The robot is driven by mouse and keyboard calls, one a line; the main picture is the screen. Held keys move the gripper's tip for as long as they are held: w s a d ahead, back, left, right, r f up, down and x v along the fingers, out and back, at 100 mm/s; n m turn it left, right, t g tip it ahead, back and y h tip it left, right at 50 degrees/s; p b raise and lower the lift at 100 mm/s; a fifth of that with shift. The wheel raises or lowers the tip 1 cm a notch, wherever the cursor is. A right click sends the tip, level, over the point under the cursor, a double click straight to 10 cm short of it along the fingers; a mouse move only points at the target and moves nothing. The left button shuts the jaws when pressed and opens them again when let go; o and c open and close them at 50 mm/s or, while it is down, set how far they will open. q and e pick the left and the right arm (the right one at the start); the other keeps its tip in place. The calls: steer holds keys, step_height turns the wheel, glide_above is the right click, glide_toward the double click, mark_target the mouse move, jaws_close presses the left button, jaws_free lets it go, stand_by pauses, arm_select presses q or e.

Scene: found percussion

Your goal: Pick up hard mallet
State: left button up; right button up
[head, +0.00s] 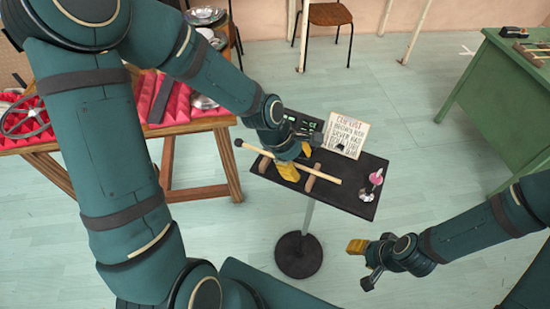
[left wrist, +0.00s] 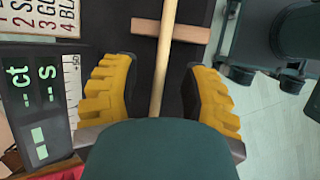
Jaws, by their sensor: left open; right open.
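The hard mallet, a pale wooden stick with a small dark head at its left end, lies across the black stand top (head: 345,196). In the head view its shaft (head: 322,175) rests on small wooden blocks. My left gripper (head: 295,162) is right over the shaft. In the left wrist view the shaft (left wrist: 165,60) runs between the two yellow fingers of my left gripper (left wrist: 163,90), with gaps on both sides. The mallet's head is out of the left wrist view. My right gripper (head: 366,262) is open and empty, off to the right of the stand.
A lettered card (head: 345,136) and a dark device with a green display (left wrist: 35,110) stand at the stand's back edge. A pink-topped item (head: 376,178) sits at its right end. A wooden table with red foam (head: 178,106) is at left, a green table (head: 505,100) at right.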

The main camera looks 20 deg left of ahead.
arm_select(q)
steer(key=shift+d+f, duration=0.1)
steer(key=shift+f, duration=0.2)
steer(key=shift+c, duration=0.3)
jaws_close()
steer(key=shift+r, duration=0.1)
